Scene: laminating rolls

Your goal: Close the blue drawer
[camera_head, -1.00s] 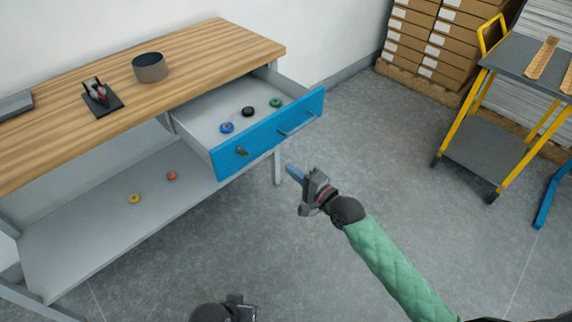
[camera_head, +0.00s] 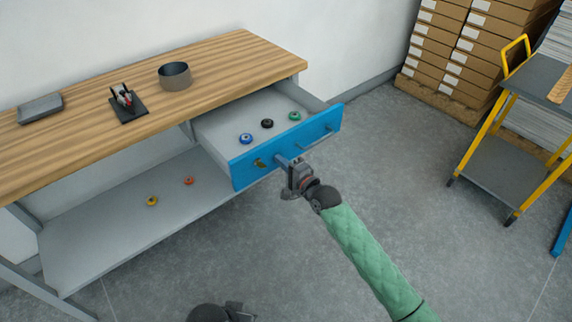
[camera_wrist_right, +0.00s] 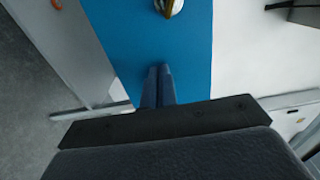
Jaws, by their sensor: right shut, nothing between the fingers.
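The blue drawer (camera_head: 248,172) stands pulled out from under the wooden-topped workbench. Three rolls lie inside it: blue (camera_head: 246,138), black (camera_head: 267,123) and green (camera_head: 295,115). My right gripper (camera_head: 281,160) is at the drawer's blue front, between the brass lock and the bar handle, and covers part of the handle. In the right wrist view its closed fingers (camera_wrist_right: 159,86) lie over the blue front (camera_wrist_right: 140,45), below the lock (camera_wrist_right: 170,6); contact cannot be told. My left gripper (camera_head: 238,312) shows only partly at the bottom edge; its fingers are not clear.
The benchtop (camera_head: 215,62) carries a round grey container (camera_head: 175,78), a tool holder (camera_head: 127,104) and a grey tray (camera_head: 40,108). Two rolls lie on the lower shelf (camera_head: 100,225). A yellow-framed cart (camera_head: 492,165) and stacked boxes (camera_head: 450,50) stand right. Open floor lies between.

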